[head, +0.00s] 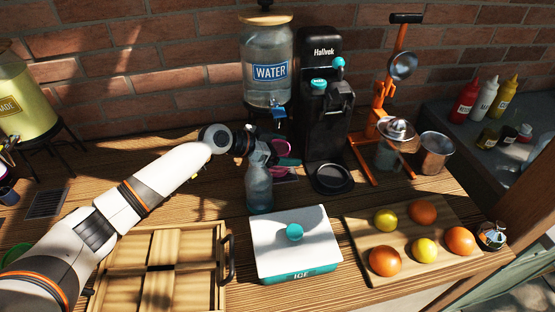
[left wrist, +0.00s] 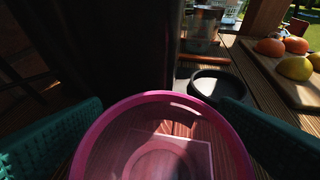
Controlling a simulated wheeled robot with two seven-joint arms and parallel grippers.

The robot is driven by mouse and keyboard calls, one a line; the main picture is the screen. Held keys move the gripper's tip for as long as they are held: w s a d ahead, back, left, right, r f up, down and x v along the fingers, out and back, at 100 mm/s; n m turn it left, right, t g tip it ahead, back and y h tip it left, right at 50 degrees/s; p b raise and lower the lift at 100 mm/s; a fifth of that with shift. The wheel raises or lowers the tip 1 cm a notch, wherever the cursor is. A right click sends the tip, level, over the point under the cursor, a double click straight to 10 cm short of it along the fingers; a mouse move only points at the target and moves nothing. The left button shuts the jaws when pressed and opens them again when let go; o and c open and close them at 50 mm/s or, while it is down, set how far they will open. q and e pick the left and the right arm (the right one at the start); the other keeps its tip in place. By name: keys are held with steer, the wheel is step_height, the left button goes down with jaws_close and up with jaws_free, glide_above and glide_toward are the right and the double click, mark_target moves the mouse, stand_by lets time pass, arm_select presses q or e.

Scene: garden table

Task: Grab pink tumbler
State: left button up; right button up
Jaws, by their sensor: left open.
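The pink tumbler (left wrist: 162,97) is seen from above in the left wrist view, its round pink rim between my two green fingers. In the head view the pink tumbler (head: 280,144) stands below the water dispenser (head: 268,55), left of the black machine, partly hidden by my left gripper (head: 288,161). My left gripper is open, with a finger on each side of the tumbler. I cannot tell whether the fingers touch it. My right gripper is not in view.
A bottle (head: 259,188) stands just in front of my left gripper. The ice box (head: 297,263) and a wooden crate (head: 228,278) are nearer the front. The black machine (head: 320,100) is close on the right. A board (head: 391,212) with fruit lies farther right.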

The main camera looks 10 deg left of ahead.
arm_select(q)
steer(key=c, duration=1.2)
steer(key=shift+r, duration=0.15)
steer(key=shift+r+p, duration=0.85)
steer(key=shift+r, duration=0.55)
steer(key=shift+s+a+r+b, duration=0.1)
steer(key=shift+s+a+b, duration=0.7)
steer(key=shift+s+a, duration=1.3)
steer(key=shift+s+a+b, duration=0.75)
steer(key=shift+s+a, duration=0.5)
steer(key=shift+a, duration=1.6)
steer(key=shift+s+a+r+b, duration=0.1)
steer(key=shift+s+a+b, duration=0.7)
steer(key=shift+s+a, duration=1.3)
steer(key=shift+w+a, duration=0.4)
steer(key=shift+a, duration=0.05)
